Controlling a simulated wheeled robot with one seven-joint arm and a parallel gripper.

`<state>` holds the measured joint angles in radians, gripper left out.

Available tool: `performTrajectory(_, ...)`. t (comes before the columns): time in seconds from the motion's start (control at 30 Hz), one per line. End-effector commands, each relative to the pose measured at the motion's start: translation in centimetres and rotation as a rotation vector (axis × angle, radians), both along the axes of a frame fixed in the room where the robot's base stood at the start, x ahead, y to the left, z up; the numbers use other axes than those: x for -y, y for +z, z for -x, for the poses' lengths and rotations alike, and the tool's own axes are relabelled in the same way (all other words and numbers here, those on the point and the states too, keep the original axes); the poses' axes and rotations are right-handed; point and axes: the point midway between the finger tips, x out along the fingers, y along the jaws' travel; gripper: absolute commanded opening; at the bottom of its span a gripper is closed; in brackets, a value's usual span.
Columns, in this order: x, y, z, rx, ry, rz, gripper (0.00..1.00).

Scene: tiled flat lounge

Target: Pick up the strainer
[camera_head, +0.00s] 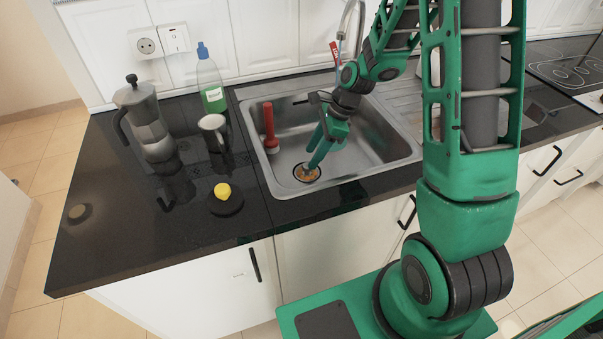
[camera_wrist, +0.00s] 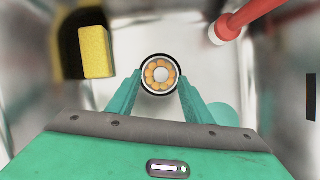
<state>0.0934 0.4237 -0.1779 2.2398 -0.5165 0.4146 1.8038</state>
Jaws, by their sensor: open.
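The strainer is a small round piece with a dark rim, an orange-brown ring of spots and a pale centre. It sits at the drain in the sink floor, in the head view (camera_head: 304,174) and at the upper middle of the wrist view (camera_wrist: 160,74). My gripper (camera_head: 313,163) is open and points down into the sink, close above the strainer. In the wrist view my gripper's two fingers (camera_wrist: 159,86) appear on either side of the strainer. I cannot tell whether they touch it. The head view shows the strainer partly covered by the fingers.
The steel sink (camera_head: 395,161) has walls around my gripper. A red-handled tool (camera_head: 269,124) stands at its left, also seen in the wrist view (camera_wrist: 243,17). A yellow sponge (camera_wrist: 95,52) is nearby.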

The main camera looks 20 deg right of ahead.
Motion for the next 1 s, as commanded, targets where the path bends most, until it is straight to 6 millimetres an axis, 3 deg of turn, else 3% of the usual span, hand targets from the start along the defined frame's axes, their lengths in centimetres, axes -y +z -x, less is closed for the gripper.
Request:
performTrajectory(0.3, -1.3, -3.7, -0.7, -0.002, 0.002, -0.001, 0.46)
performTrajectory(0.6, -1.4, -4.1, -0.8, 0.000, 0.001, 0.000, 0.46)
performTrajectory(0.67, -1.4, -4.1, -0.8, 0.000, 0.001, 0.000, 0.37)
performTrajectory(0.8, -1.4, -4.1, -0.8, 0.000, 0.000, 0.000, 0.03)
performTrajectory(1.0, -1.4, -4.1, -0.8, 0.000, 0.000, 0.000, 0.01)
